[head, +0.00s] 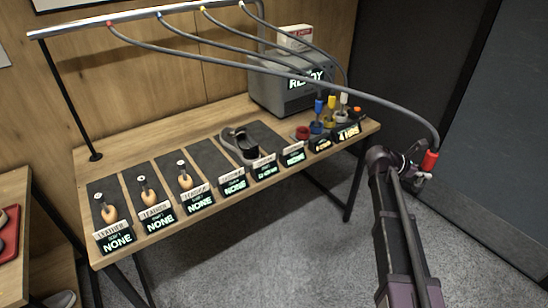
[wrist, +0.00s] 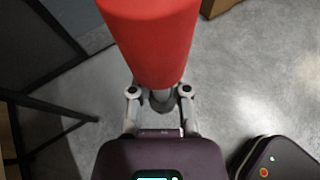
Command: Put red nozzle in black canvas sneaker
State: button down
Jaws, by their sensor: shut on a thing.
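The red nozzle (head: 430,160) hangs at the end of a grey hose, to the right of the table. My gripper (head: 416,175) is shut on it, and the nozzle also fills the top middle of the wrist view (wrist: 152,40), between the fingers (wrist: 158,95). A dark sneaker (head: 240,143), which looks like the black canvas one, lies on a dark mat near the table's middle. My gripper is well to the right of the sneaker, over the floor. The inside of the sneaker is hard to make out.
Grey hoses run from an overhead rail (head: 150,13) across the table. A grey machine (head: 285,92) stands at the back right. Blue, yellow and white nozzles stand in holders near small signs. The floor under my arm is clear.

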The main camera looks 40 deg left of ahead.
aim_at(249, 154)
jog(key=z, duration=0.45)
jog(key=k, duration=0.1)
jog(key=u, duration=1.75)
jog(key=i, duration=1)
jog(key=u, duration=0.05)
